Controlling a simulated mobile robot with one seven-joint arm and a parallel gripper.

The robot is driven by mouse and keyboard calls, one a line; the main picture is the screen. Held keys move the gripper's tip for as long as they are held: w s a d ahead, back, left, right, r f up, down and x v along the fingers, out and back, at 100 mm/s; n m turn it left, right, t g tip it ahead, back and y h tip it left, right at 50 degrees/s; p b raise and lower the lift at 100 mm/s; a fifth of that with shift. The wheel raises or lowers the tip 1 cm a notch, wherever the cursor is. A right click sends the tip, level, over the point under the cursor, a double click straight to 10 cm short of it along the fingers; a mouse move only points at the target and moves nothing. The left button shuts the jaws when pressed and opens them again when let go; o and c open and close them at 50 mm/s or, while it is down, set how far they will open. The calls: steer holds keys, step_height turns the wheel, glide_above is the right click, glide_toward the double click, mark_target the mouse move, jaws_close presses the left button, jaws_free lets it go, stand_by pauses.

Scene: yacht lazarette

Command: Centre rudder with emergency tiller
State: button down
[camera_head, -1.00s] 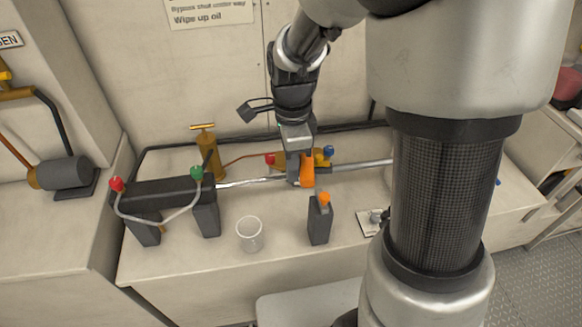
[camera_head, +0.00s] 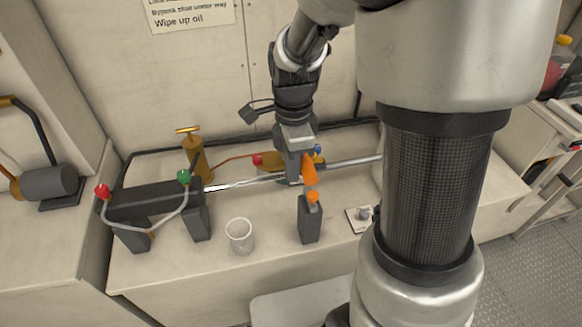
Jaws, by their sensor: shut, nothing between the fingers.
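My gripper (camera_head: 293,182) is shut, pointing down over the silver rod (camera_head: 355,162) of the steering ram. An orange lever-like piece (camera_head: 309,172) stands right beside its fingers, leaning a little; I cannot tell whether they touch. The ram's dark body (camera_head: 155,200) lies at the left on two dark blocks, with a red fitting (camera_head: 102,191) and a green fitting (camera_head: 184,177) joined by a grey hose. A brass valve block with a red knob (camera_head: 257,159) and a blue knob (camera_head: 318,150) is partly hidden behind my gripper. I cannot make out an emergency tiller; my arm hides the rod's right part.
A dark bottle with an orange cap (camera_head: 309,220) and a clear cup (camera_head: 239,235) stand near the bench's front. A small white plate with a metal fitting (camera_head: 361,218) lies right of the bottle. A brass hand pump (camera_head: 194,153) stands behind the ram.

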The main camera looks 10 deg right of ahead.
steer(key=shift+d, duration=0.15)
steer(key=shift+w+a+p, duration=0.15)
steer(key=shift+a+p, duration=0.15)
steer(key=shift+a, duration=0.55)
stand_by(0.4)
step_height(320, 180, up, 9)
steer(key=p, duration=0.8)
stand_by(0.4)
